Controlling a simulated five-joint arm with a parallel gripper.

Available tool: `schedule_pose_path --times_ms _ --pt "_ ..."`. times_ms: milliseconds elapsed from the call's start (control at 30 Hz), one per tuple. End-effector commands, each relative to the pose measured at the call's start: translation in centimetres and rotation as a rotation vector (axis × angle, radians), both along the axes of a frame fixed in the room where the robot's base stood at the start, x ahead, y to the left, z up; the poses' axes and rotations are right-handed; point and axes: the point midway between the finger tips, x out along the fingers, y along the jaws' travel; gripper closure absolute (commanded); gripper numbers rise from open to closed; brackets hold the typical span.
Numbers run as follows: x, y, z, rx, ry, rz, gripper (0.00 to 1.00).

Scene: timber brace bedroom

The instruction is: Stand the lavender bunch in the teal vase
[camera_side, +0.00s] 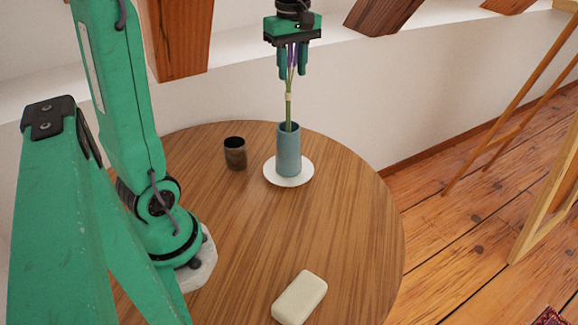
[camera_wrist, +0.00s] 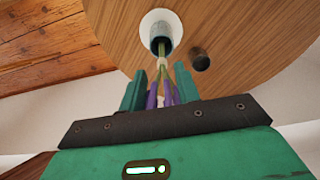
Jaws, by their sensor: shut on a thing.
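The teal vase (camera_side: 289,152) stands upright on a white saucer (camera_side: 269,176) on the round wooden table. It also shows in the wrist view (camera_wrist: 161,34). My gripper (camera_side: 292,72) is above the vase, pointing down, shut on the lavender bunch (camera_side: 289,104) near its purple heads. In the wrist view the bunch (camera_wrist: 163,66) runs from between the fingers toward the vase. The bunch hangs nearly upright, with a pale tie around its green stems. The stem ends reach the vase mouth and appear to be just inside it; how deep is hidden by the vase wall.
A dark cup (camera_side: 235,153) stands left of the saucer and shows in the wrist view (camera_wrist: 200,60). A cream block like soap (camera_side: 299,297) lies near the table's front. The table top (camera_side: 350,215) is clear to the right. A wooden easel-like frame (camera_side: 520,150) stands beyond the table.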

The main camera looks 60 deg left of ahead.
Motion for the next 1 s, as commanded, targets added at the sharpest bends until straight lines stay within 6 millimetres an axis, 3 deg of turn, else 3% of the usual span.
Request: schedule_pose_path --times_ms 1000 --pt "0.0 0.0 -5.2 0.0 0.0 0.0 0.93"
